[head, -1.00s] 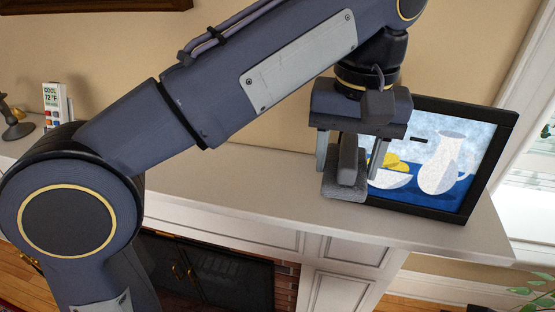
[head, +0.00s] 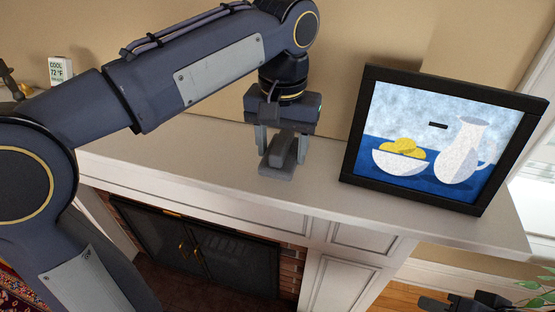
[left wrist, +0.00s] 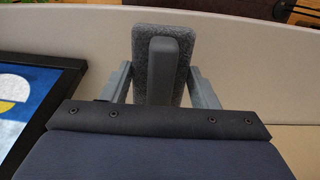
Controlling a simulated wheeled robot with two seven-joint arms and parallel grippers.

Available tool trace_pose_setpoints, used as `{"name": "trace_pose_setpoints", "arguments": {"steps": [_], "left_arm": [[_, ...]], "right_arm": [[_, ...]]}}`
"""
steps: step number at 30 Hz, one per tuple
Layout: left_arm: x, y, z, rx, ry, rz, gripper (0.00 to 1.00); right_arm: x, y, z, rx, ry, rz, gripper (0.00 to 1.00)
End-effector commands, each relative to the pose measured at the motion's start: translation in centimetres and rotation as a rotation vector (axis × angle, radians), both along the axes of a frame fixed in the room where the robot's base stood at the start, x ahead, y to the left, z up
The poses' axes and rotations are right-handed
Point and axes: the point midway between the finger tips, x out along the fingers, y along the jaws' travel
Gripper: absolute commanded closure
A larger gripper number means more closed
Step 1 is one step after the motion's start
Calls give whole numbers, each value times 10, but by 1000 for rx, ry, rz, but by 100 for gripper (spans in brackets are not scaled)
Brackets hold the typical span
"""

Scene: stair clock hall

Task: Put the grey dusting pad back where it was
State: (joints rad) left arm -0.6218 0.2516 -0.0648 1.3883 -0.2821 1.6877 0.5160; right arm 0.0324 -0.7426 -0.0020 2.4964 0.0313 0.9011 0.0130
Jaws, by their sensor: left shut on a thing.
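The grey dusting pad (head: 274,170) has a flat fuzzy base and a raised bar handle. My left gripper (head: 283,148) is shut on its handle, over the white mantel shelf (head: 215,155), left of the framed picture. I cannot tell whether the pad's underside touches the shelf. In the left wrist view the pad (left wrist: 181,38) sits between the two fingers of my gripper (left wrist: 163,75), handle towards the camera. A dark part at the bottom right edge of the head view (head: 475,302) seems to be my right gripper, mostly cut off.
The black-framed picture (head: 361,125) of a jug and fruit bowl leans at the shelf's right part. A thermostat-like display (head: 61,71) stands far left. The fireplace doors (head: 200,248) are below. The shelf between pad and frame is clear.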

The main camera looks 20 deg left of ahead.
Motion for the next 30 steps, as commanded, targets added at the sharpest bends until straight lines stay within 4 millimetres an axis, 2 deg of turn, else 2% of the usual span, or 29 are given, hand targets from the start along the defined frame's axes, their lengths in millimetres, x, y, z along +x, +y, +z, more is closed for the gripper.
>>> {"name": "trace_pose_setpoints", "arguments": {"steps": [4, 9, 22, 23, 24, 27, 30], "left_arm": [[2, 11, -14, 0, 1, 2, 64], [2, 9, -37, 1, 2, -1, 64], [2, 9, -44, -1, 0, 0, 64], [2, 9, -44, 0, 0, 0, 43], [2, 9, -43, 0, 0, 0, 38], [2, 8, -43, 0, 0, 0, 25], [2, 8, -43, 0, 0, 0, 24]], "right_arm": [[0, 0, 0, 0, 0, 0, 64], [0, 0, -2, 0, 0, 0, 64], [0, 0, -5, 0, 0, 0, 64], [0, 0, -4, 0, 0, 0, 64], [0, 0, -4, 0, 0, 0, 64], [0, 0, -4, 0, 0, 0, 64], [0, 0, -4, 0, 0, 0, 64]]}}
